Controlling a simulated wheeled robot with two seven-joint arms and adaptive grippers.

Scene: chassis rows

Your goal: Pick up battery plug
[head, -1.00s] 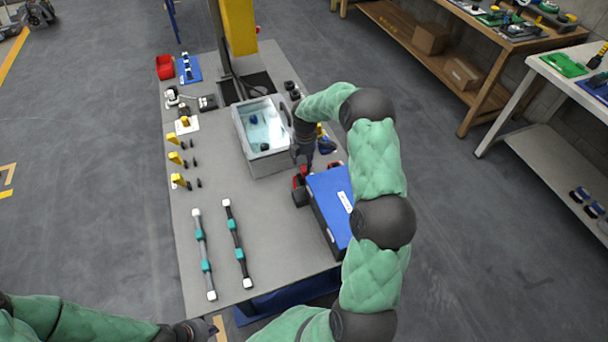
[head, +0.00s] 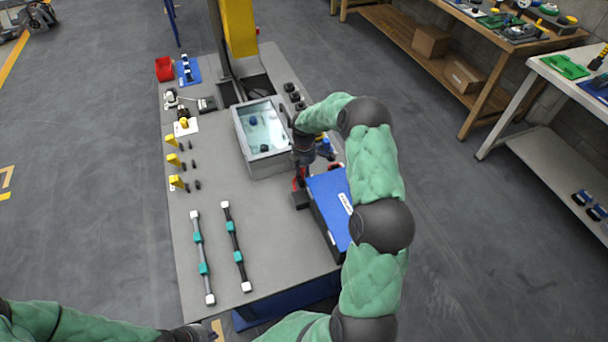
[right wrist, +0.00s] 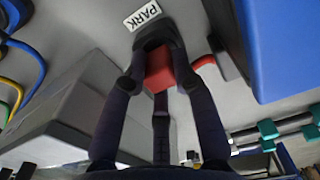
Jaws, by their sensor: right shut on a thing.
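The battery plug shows in the right wrist view as a red block (right wrist: 159,70) between my right gripper's fingers, with a dark part just beyond it. My right gripper (right wrist: 158,82) is shut on it. In the head view, my right gripper (head: 301,172) is between the grey bin and the blue box, and mostly hides the plug. A bit of red shows beside the fingers there. My left gripper (head: 190,333) is at the bottom edge of the head view, partly cut off, away from the plug; its fingers cannot be made out.
A blue box (head: 328,205) stands close on the right of my right gripper. A grey bin (head: 270,165) stands close behind it. A PARK label (right wrist: 142,14) lies on the surface near the fingertips. Two bars (head: 236,247) with teal clamps lie at the left front.

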